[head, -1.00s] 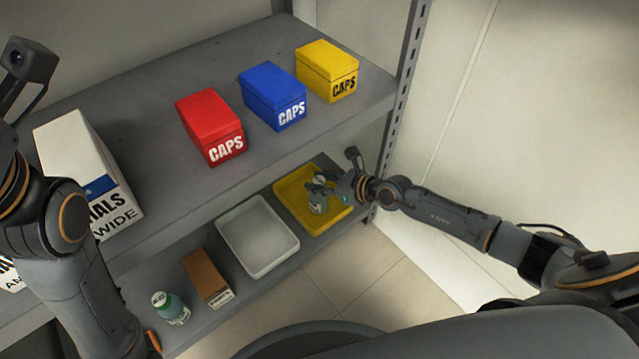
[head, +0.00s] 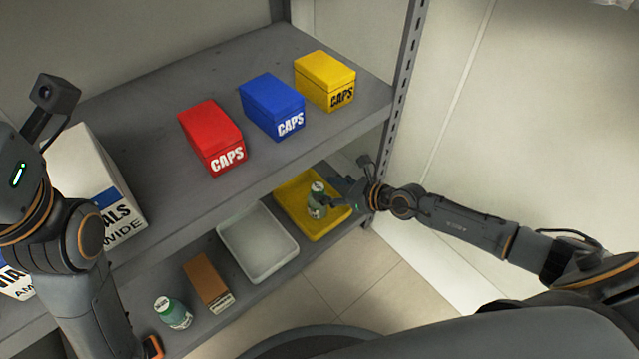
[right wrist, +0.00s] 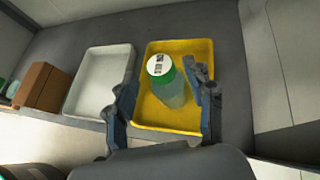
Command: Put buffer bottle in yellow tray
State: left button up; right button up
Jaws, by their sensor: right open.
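A bottle with a green cap, white top label and pale green body (head: 317,190) stands upright in the yellow tray (head: 334,225) on the lower shelf. It also shows in the right wrist view (right wrist: 170,92), inside the yellow tray (right wrist: 165,121). Its label is too small to read. My right gripper (head: 328,201) is open at the tray, its fingers on either side of the bottle with visible gaps in the right wrist view (right wrist: 160,84). My left arm shows at the left, but its gripper is out of view.
A white tray (head: 266,275) sits left of the yellow tray. Further left are a brown box (head: 205,280) and another green bottle (head: 174,315). The upper shelf holds red (head: 208,128), blue (head: 270,100) and yellow (head: 325,75) CAPS boxes, and overhangs the lower one. A metal post (head: 403,100) stands at right.

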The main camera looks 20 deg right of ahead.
jog(key=p+v, duration=0.1)
jog(key=v, duration=0.7)
